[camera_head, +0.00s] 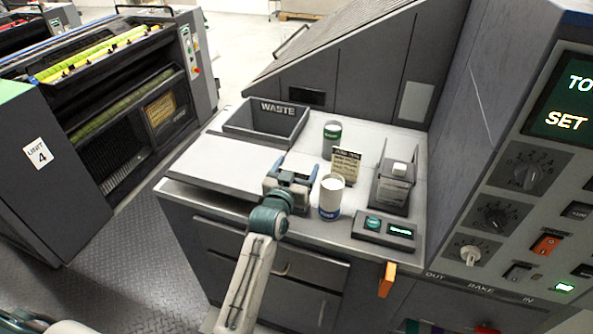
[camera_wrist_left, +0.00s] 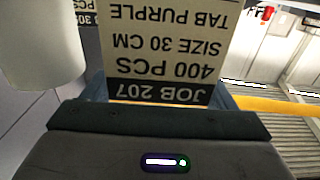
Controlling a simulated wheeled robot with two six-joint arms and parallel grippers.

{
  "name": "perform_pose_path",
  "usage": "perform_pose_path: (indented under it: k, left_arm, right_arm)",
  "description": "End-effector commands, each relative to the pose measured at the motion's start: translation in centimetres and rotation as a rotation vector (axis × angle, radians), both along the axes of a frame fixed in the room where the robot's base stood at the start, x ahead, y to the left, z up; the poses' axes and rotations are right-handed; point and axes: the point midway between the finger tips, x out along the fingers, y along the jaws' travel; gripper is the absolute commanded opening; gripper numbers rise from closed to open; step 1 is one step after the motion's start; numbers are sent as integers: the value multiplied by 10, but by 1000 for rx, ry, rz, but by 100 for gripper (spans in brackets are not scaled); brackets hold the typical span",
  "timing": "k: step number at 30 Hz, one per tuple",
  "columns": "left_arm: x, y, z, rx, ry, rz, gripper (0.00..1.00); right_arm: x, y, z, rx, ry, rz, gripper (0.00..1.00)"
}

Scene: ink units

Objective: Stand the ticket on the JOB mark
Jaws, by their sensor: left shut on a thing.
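The ticket (camera_wrist_left: 165,50), a beige card with a black band reading JOB 207, is in my left gripper in the left wrist view, its print upside down there. My left gripper (camera_head: 291,179) is shut on it, above the front of the desk, left of the white cup. I cannot make out the held ticket in the head view. A second beige card (camera_head: 345,163) stands behind the cup; part of a printed card (camera_wrist_left: 86,12) also shows in the wrist view. I cannot make out the JOB mark. My right gripper is not in view.
A white cup with a blue band (camera_head: 331,197) stands close to the right of my left gripper. A green-banded cup (camera_head: 332,137), a WASTE tray (camera_head: 240,127), a small dark stand (camera_head: 392,190) and a button box (camera_head: 384,231) surround the spot.

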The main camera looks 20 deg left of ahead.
Motion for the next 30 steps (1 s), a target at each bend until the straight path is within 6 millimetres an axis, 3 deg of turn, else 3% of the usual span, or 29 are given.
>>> perform_pose_path:
  k: [1,3,10,11,12,16,23,30]
  left_arm:
    - [-4,-1,-13,-1,0,0,44]
    - [-7,-2,-19,-1,0,1,44]
    - [-9,-2,-18,0,0,1,44]
    - [-9,-2,-18,0,1,1,83]
    - [-9,-2,-19,0,1,1,88]
    - [-9,-2,-18,0,1,1,88]
    - [-14,-2,-19,0,0,1,88]
    - [-55,-1,-23,-2,1,1,88]
  right_arm:
    - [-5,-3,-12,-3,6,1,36]
    - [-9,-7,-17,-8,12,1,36]
    - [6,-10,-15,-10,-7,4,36]
    - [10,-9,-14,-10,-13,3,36]
    - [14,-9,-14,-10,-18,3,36]
    - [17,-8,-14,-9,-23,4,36]
    - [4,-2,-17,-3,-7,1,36]
    - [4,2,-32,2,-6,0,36]
